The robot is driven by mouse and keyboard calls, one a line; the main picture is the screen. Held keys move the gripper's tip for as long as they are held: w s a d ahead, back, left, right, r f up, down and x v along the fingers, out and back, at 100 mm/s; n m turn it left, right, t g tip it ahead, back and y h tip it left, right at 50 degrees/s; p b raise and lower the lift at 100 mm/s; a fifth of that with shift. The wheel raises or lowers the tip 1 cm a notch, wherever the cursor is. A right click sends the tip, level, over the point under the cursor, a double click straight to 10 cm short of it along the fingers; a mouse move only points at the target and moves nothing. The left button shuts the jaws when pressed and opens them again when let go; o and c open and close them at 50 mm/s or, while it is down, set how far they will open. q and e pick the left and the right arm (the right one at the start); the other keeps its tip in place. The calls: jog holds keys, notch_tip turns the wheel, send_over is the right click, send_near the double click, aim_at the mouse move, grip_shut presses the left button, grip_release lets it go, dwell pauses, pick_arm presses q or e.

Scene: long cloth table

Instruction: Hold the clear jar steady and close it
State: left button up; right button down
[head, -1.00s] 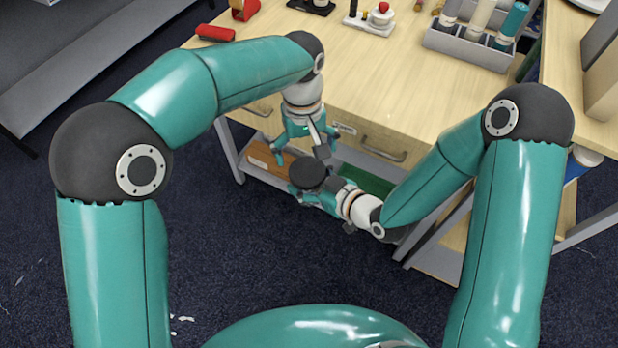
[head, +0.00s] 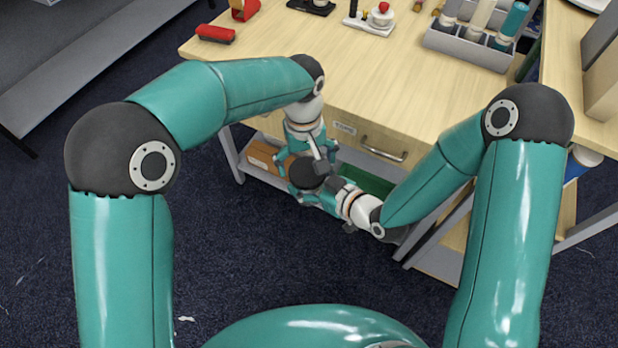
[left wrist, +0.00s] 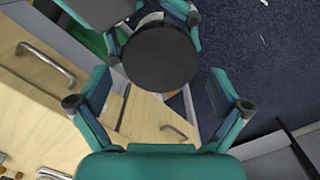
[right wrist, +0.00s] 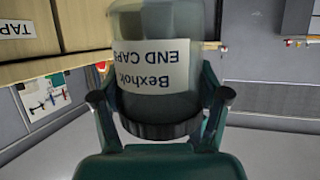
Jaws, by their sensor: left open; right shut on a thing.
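The clear jar (right wrist: 155,65) has a white label reading "Bexhold END CAPS", upside down in the right wrist view. Its dark lid (right wrist: 160,127) sits at the jar's mouth; I cannot tell how tight it is. From above, the lid is a flat black disc (head: 309,172), also in the left wrist view (left wrist: 160,57). My right gripper (right wrist: 160,98) is shut on the jar, in front of the table. My left gripper (left wrist: 160,104) is open and empty, close to the lid, its fingers spread wider than the disc. In the head view, my left gripper (head: 304,165) partly overlaps the lid.
The wooden table (head: 390,85) with drawers stands just behind the grippers; a drawer handle (head: 384,150) juts out. On top are a red roller (head: 215,33), a grey caddy (head: 465,47) and a small white stand (head: 370,24). A lower shelf holds an orange-brown box (head: 262,153).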

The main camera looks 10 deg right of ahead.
pick_arm(q)
jog(key=shift+f, duration=0.95)
jog(key=c, duration=1)
jog(key=o, duration=1)
jog(key=shift+r, duration=2.25)
jog(key=shift+r, duration=0.15)
